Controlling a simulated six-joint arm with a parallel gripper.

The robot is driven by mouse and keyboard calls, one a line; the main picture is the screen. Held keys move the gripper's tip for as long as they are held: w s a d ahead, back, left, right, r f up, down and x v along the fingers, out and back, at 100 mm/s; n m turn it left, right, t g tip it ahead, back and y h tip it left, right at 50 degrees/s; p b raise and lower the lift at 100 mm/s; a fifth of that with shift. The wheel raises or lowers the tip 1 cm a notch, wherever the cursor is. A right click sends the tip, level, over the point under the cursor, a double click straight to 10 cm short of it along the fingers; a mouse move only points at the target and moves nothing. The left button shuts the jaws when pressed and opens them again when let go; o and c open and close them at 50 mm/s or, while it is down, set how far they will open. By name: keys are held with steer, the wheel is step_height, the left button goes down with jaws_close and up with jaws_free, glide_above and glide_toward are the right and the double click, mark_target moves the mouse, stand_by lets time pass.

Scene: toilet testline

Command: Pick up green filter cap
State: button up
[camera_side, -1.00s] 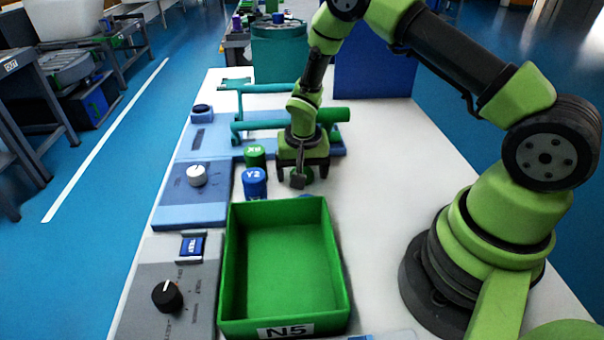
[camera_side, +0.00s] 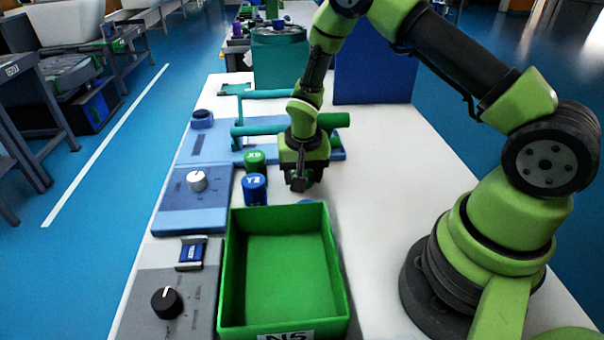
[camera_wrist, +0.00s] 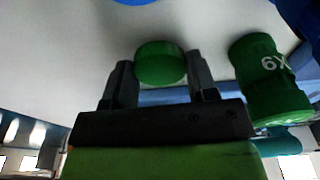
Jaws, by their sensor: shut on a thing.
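My gripper (camera_side: 300,184) is low over the white table, to the right of the upright caps. In the wrist view, my gripper (camera_wrist: 160,72) has a finger on each side of a round green filter cap (camera_wrist: 160,62) and is shut on it. In the side view, this cap is hidden by my gripper. Whether the cap still touches the table is not clear.
A green cylinder (camera_side: 255,160) with white marking also shows in the wrist view (camera_wrist: 268,85). A blue cylinder (camera_side: 254,189) stands in front of it. A green open bin (camera_side: 338,268) is nearest the camera and empty. Teal pipes (camera_side: 262,129) lie behind; control panels are left.

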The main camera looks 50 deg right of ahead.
steer(key=shift+s+a, duration=1.05)
steer(key=shift+s+a+r, duration=0.15)
steer(key=shift+r, duration=0.05)
step_height(320, 180, up, 13)
glide_toward(254, 155)
steer(key=shift+s+d+f, duration=0.15)
steer(key=shift+s+d, duration=0.05)
steer(key=shift+d, duration=0.45)
steer(key=shift+w+a, duration=0.25)
steer(key=shift+w, duration=0.25)
steer(key=shift+f, duration=3.2)
steer(key=shift+f, duration=0.15)
